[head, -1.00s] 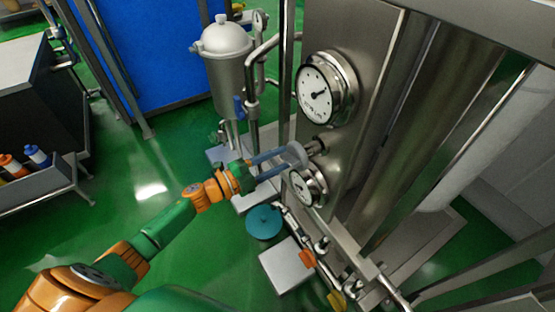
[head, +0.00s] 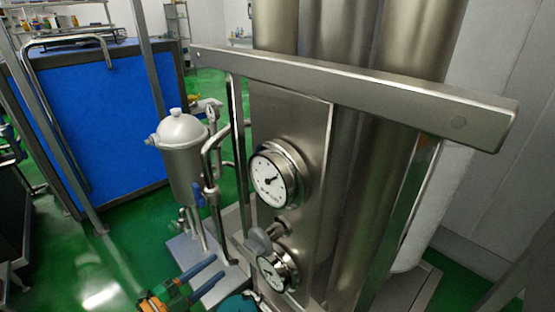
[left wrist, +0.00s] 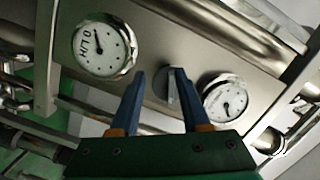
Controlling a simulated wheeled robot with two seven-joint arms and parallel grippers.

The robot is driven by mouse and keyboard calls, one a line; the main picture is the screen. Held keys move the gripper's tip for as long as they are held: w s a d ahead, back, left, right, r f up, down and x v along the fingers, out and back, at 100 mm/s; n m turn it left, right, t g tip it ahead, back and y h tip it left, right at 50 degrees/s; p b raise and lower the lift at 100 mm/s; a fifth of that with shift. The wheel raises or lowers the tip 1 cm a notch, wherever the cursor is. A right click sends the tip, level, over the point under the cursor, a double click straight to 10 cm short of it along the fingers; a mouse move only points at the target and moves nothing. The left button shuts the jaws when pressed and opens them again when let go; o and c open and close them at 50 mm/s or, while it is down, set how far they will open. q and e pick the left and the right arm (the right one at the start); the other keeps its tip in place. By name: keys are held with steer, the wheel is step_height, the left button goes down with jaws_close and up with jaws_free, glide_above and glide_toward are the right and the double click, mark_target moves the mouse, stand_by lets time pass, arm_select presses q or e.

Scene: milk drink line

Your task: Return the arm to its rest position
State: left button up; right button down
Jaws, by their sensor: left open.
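My left gripper (head: 217,267) is low in the head view, with its two blue fingers spread and nothing held. Its fingertips are apart from a grey valve knob (head: 258,241) on the steel panel (head: 298,135). In the left wrist view the open fingers (left wrist: 158,76) point at the panel, and the knob (left wrist: 173,86) shows beyond and between them. My left arm is mostly out of the head view. My right gripper is in neither view.
A round gauge (head: 271,178) sits above the knob and a smaller gauge (head: 277,270) below it. A steel canister (head: 182,150) with pipes stands left of the panel. A steel beam (head: 360,90) crosses in front. Green floor (head: 90,265) is open at left.

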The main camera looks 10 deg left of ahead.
arm_select(q)
steer(key=s+a+f+n+g+y+p, duration=0.1)
steer(key=s+f+n+g+y, duration=0.2)
steer(key=f, duration=0.4)
steer(key=s+a+f+n+g+y+p, duration=0.1)
steer(key=s+f+n+y, duration=0.2)
steer(key=s+f+n, duration=0.3)
steer(key=s+a+f+n+g+y+p, duration=0.1)
steer(key=s+a+f+n+g+y, duration=0.2)
steer(key=f, duration=0.5)
steer(key=s+d+f+n+g, duration=0.2)
steer(key=s+d+f+g, duration=0.1)
steer(key=s, duration=0.8)
steer(key=s+d+f+n+g+p, duration=0.1)
steer(key=s+d+f+g, duration=0.2)
steer(key=s, duration=0.8)
step_height(320, 180, down, 2)
steer(key=d, duration=0.2)
steer(key=shift+d+f+n+g, duration=0.25)
steer(key=shift+d+n+g, duration=0.1)
steer(key=shift+n+g, duration=0.05)
steer(key=shift+w, duration=0.1)
